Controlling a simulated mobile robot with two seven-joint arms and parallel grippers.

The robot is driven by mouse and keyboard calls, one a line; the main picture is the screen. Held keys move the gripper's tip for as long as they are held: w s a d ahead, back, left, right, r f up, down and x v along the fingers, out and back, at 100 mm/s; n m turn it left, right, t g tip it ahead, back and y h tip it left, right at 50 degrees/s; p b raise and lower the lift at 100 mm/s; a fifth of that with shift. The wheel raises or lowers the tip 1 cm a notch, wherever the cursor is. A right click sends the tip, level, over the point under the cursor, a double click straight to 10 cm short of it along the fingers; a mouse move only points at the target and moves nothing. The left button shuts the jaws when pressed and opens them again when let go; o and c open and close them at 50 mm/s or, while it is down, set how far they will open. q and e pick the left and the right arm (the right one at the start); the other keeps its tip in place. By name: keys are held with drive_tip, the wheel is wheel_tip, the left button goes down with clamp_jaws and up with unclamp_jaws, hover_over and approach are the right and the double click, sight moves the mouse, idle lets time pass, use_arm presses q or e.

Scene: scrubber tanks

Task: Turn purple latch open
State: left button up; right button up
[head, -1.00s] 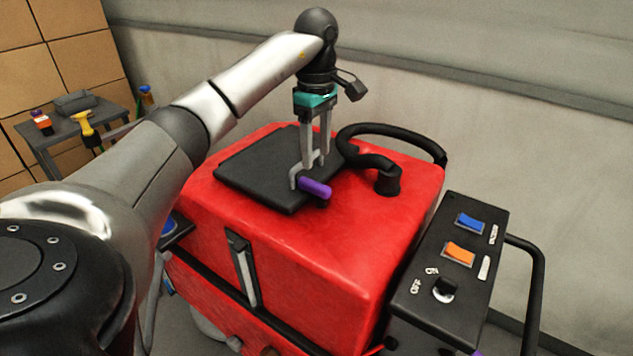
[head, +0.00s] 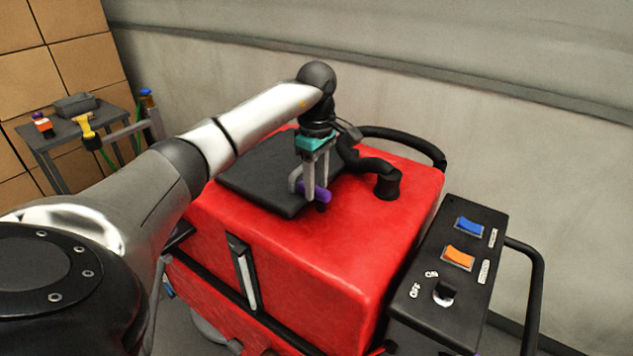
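The purple latch (head: 321,194) is a short purple handle at the front edge of the black lid (head: 255,185) on top of the red tank. A grey bracket is beside it, partly hidden by the gripper. My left gripper (head: 315,194) points down at the latch, with its grey fingers low around the purple handle and covering part of it. A gap still shows between the fingers, and I cannot tell whether they touch the latch. My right gripper is not in view.
The red tank (head: 320,255) carries a black hose (head: 385,180) right of the lid. A black control panel (head: 450,270) with blue and orange switches and a knob stands at the right. A small table (head: 60,130) with tools stands at the far left, by the brown panelled wall.

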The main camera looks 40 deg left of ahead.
use_arm(q)
clamp_jaws()
drive_tip(key=shift+n, duration=0.3)
drive_tip(key=n+p, duration=0.1)
drive_tip(key=n, duration=0.2)
drive_tip(key=shift+s+r, duration=0.1)
drive_tip(key=shift+s, duration=0.1)
drive_tip(key=n+p, duration=0.1)
drive_tip(key=n, duration=0.2)
drive_tip(key=n+p, duration=0.1)
drive_tip(key=n, duration=0.1)
drive_tip(key=shift+s+d+n, duration=0.2)
drive_tip(key=shift+n, duration=0.2)
drive_tip(key=n, duration=0.3)
drive_tip(key=n+p, duration=0.1)
drive_tip(key=shift+s+d, duration=0.1)
drive_tip(key=shift+d, duration=0.15)
drive_tip(key=shift+d+n+p, duration=0.2)
drive_tip(key=shift+n+p, duration=0.4)
drive_tip(key=shift+n, duration=1.7)
